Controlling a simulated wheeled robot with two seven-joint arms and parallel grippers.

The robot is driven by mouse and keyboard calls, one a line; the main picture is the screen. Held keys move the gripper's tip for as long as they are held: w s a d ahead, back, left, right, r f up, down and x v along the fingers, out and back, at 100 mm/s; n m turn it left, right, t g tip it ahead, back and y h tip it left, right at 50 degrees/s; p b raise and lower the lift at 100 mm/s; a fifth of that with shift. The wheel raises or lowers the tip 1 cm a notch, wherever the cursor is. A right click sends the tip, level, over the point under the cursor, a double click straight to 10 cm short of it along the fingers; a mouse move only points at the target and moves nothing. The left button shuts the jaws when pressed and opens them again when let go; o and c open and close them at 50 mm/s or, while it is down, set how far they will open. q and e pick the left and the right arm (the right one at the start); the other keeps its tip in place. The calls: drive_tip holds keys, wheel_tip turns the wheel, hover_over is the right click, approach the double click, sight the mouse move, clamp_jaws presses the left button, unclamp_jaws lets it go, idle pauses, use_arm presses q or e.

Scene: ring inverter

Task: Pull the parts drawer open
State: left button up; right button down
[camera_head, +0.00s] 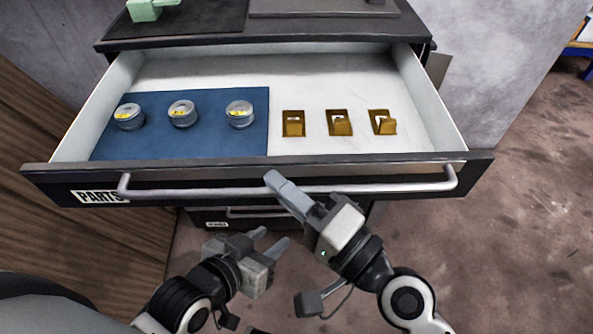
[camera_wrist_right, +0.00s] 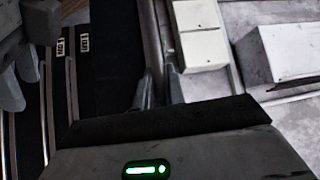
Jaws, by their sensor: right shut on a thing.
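The parts drawer (camera_head: 330,172) is pulled far out of the dark cabinet, its white inside open to view. Its front bears a PARTS label and a long grey bar handle (camera_head: 205,192). The fingers also show in the right wrist view (camera_wrist_right: 160,88), against the drawer front. My left gripper (camera_head: 272,240) is below the drawer front, its two fingers apart and empty, touching nothing that I can see.
In the drawer, several round silver parts (camera_head: 183,113) stand on a blue mat (camera_head: 210,146), with brass-coloured square pieces (camera_head: 338,122) to their right. A lower drawer handle (camera_head: 245,213) is beneath. A wooden panel (camera_head: 70,215) stands at left; the floor at right is clear.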

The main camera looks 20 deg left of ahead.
drive_tip(key=shift+s, duration=0.1)
drive_tip(key=c, duration=1.7)
unclamp_jaws()
drive_tip(key=shift+d, duration=0.1)
drive_tip(key=shift+c, duration=0.2)
